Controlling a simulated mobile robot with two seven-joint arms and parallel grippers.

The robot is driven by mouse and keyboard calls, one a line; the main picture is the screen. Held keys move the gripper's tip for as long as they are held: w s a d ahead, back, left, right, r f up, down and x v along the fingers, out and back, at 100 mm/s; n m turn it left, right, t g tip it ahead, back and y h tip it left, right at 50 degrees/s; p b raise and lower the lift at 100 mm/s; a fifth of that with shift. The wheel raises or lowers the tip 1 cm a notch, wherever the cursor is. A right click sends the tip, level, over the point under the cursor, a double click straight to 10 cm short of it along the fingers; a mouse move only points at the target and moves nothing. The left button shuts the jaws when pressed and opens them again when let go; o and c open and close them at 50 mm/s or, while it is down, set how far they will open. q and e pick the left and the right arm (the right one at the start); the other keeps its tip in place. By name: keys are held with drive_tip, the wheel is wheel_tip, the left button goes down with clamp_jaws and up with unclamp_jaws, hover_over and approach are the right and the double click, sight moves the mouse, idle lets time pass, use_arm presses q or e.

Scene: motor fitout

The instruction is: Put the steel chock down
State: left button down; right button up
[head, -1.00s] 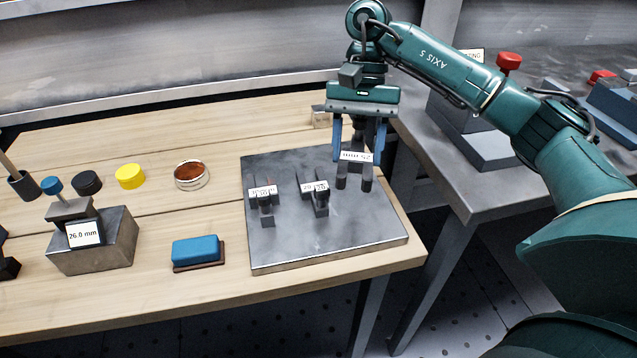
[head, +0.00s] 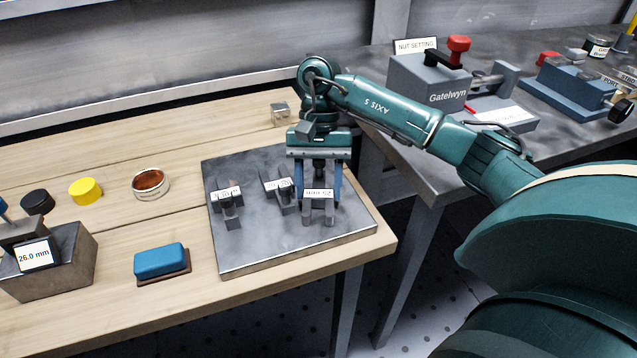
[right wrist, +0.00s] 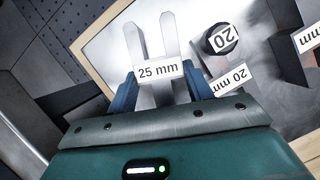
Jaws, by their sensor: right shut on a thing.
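The steel chock (head: 318,207) is a grey forked piece with two prongs and a white 25 mm label. My right gripper (head: 317,183) is shut on it, with a blue finger on either side of its top. The chock is upright at the right part of the dark steel plate (head: 260,248); I cannot tell whether its prongs touch the plate. The right wrist view also shows the chock (right wrist: 157,70) between the fingers (right wrist: 157,90), prongs pointing away from the palm. My left gripper is not in view.
Two dark labelled chocks (head: 228,203) (head: 279,188) stand on the plate, left of the held one. A blue-topped pad (head: 160,260), a dish (head: 150,184) and a 26.0 mm block (head: 65,265) are further left. A small metal cube (head: 280,113) stands behind. The plate's front is clear.

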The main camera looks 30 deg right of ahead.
drive_tip(key=shift+r, duration=0.1)
drive_tip(key=o, duration=1.1)
drive_tip(key=shift+f, duration=0.2)
drive_tip(key=shift+o, duration=0.2)
